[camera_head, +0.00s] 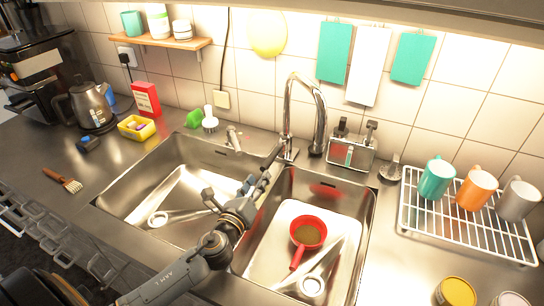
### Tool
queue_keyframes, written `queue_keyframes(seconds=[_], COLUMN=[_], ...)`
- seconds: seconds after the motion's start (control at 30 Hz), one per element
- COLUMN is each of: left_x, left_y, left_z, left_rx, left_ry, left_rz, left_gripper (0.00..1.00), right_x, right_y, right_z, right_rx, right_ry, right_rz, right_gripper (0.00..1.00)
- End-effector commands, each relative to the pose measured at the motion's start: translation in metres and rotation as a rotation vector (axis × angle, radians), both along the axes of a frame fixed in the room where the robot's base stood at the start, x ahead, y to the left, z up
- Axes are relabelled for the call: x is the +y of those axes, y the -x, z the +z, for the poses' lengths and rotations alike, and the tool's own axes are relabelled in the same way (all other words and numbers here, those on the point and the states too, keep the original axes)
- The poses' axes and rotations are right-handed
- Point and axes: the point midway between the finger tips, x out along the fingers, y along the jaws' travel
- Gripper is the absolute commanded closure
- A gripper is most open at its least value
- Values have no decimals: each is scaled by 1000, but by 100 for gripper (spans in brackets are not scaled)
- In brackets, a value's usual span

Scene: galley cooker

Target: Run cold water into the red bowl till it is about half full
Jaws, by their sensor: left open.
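A red round vessel with a straight red handle (308,232) sits in the right sink basin. Its inside looks brownish; I cannot tell whether it holds water. The chrome tap (320,115) stands behind the sinks, its spout arching over the back of the right basin. No stream of water shows. My left gripper (272,162) is over the divider between the basins, close to the tap's base, and is open with nothing seen in it. It hides part of the divider, and I cannot tell if it touches the tap. My right gripper is not in view.
A metal caddy (352,152) stands behind the right basin. A white rack (420,222) with several mugs is at right. A kettle (90,106), yellow tub (136,128) and brush (62,180) lie left.

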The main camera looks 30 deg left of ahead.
Motion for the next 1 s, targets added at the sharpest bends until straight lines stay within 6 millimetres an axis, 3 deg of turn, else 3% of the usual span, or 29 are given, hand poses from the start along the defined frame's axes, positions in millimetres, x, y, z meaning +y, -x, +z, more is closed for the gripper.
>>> queue_keyframes(seconds=[0.3,0.5,0.7,0.97,1.0], left_x=[7,10,11,11,11], left_y=[-70,-99,-112,-112,-112], left_z=[3,1,1,0,0], left_rx=[-2,-1,-1,0,1], left_ry=[3,2,1,1,1], left_rz=[1,1,-1,0,-1], left_gripper=[58,58,58,58,64], right_x=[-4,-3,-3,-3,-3], right_y=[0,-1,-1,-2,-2], right_z=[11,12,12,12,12], right_rx=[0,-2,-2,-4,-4], right_ry=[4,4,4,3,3], right_rz=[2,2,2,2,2], right_gripper=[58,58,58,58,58])
